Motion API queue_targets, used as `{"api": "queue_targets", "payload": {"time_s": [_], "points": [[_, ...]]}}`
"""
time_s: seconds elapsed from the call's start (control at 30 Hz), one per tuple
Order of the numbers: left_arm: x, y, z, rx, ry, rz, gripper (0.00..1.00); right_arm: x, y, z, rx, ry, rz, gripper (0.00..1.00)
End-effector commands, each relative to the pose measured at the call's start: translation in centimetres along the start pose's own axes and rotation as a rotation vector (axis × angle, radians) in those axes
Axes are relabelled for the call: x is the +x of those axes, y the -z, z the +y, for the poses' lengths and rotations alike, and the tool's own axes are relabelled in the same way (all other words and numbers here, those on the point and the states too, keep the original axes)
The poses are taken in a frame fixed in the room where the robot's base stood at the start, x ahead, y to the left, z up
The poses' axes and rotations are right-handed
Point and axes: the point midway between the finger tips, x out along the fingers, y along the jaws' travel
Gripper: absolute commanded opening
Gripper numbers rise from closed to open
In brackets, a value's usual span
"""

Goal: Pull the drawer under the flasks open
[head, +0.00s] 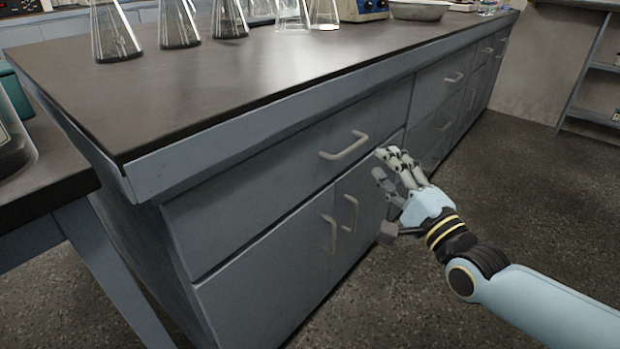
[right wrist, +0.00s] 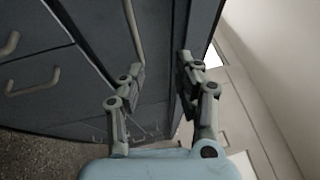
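Several conical glass flasks (head: 115,35) stand along the far side of the dark bench top. Under it, the wide grey drawer (head: 265,185) is shut, its front flush with the cabinet. Its pale bar handle (head: 344,146) sits towards the drawer's right end. My right gripper (head: 386,196) is in front of the cabinet, right of and a little below the handle, apart from it in the head view. It is open and empty; in the right wrist view (right wrist: 160,72) its fingers stand apart with the dark cabinet front beyond. My left gripper is not in view.
Two cupboard doors with upright handles (head: 330,234) are below the drawer. More drawers with handles (head: 453,78) continue to the right. A second dark bench (head: 60,180) stands at the left. The speckled floor (head: 500,200) in front of the cabinet is clear.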

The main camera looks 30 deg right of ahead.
Motion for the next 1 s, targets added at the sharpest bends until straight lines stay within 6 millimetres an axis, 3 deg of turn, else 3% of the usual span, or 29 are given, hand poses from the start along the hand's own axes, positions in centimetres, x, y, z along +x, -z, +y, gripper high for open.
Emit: {"api": "queue_targets", "payload": {"time_s": [0.03,0.23,0.37,0.8,1.0], "points": [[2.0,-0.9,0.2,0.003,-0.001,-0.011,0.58,-0.5,0.2,2.1,-0.005,-0.006,-0.008,0.33],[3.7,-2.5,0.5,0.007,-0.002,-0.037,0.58,-0.5,0.6,3.8,-0.018,-0.012,-0.015,0.33],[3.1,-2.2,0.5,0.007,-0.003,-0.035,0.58,0.7,0.5,3.7,-0.018,-0.010,-0.015,0.33],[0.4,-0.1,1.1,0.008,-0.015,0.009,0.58,8.7,0.4,3.9,-0.018,-0.012,-0.015,0.33],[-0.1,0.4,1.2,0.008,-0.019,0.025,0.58,10.2,0.4,3.9,-0.018,-0.014,-0.015,0.33]]}}
